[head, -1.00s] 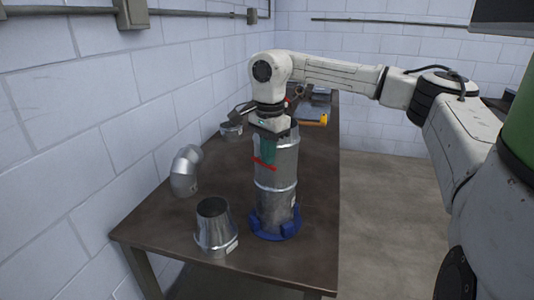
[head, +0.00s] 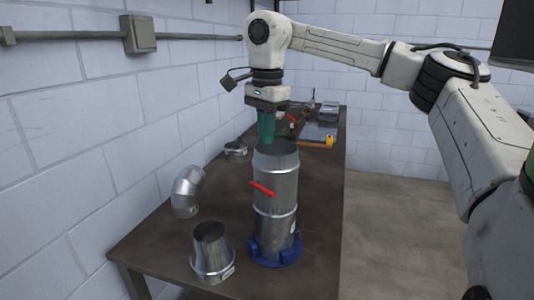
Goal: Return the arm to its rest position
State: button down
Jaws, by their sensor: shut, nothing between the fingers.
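My gripper (head: 266,140) points straight down, just above and behind the open top of the duct in the picture. Its green fingers are together and hold nothing. The metal duct (head: 275,222) stands upright in a blue base (head: 274,251) on the dark table. A short red bar (head: 262,188) lies slantwise across the duct's front; I cannot tell how it is attached. My arm reaches in from the right, with its elbow raised.
On the brown table (head: 325,225) stand a metal elbow (head: 187,190), a tapered reducer (head: 211,250) and a short collar (head: 235,148). Tools, including a yellow-ended one (head: 330,141), lie at the far end. A block wall (head: 90,130) borders the left.

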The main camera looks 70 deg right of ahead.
jog(key=shift+r, duration=0.95)
jog(key=shift+a, duration=0.1)
